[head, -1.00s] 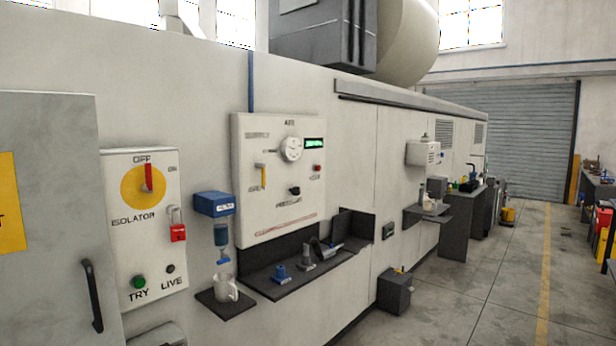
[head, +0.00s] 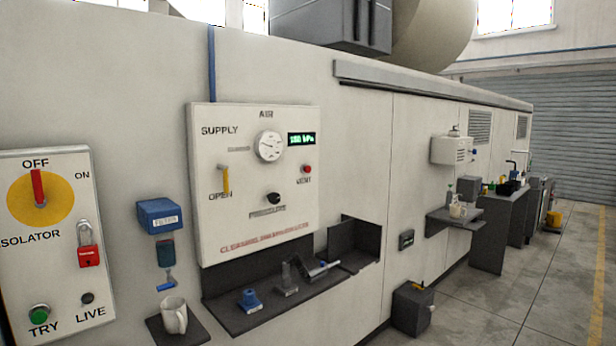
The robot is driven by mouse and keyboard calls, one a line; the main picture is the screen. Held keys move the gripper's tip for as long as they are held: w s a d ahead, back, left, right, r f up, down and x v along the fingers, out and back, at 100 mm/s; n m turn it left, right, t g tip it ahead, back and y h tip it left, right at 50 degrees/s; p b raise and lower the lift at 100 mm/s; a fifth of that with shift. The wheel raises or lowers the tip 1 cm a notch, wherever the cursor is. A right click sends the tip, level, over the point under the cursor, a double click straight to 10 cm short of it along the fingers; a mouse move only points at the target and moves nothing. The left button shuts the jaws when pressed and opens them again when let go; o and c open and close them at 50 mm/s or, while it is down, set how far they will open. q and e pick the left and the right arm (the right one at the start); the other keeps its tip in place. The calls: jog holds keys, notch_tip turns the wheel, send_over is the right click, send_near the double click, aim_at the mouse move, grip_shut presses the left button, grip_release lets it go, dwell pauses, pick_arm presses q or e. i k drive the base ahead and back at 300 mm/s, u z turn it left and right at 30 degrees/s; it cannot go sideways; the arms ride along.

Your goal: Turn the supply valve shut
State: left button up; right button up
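The supply valve is a yellow lever (head: 225,180) on the white air panel (head: 305,215), in the middle left of the head view. The lever stands close to vertical, its lower end by the word OPEN. The word SUPPLY is printed above it. A round gauge (head: 270,146), a green lit display (head: 301,139) whose figures I cannot read surely, a red vent button (head: 307,169) and a black knob (head: 272,199) are on the same panel. Neither of my grippers shows in the head view.
A dark shelf (head: 236,318) with small fittings juts out below the panel. A white mug (head: 174,315) stands under a blue filter unit (head: 160,215). The isolator panel (head: 60,260) with a red padlock (head: 88,255) is at left. Open floor (head: 480,300) lies at right.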

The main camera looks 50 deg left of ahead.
aim_at(225, 168)
jog(key=i, duration=1.3)
jog(key=u, duration=0.8)
jog(key=i, duration=0.8)
jog(key=u, duration=0.8)
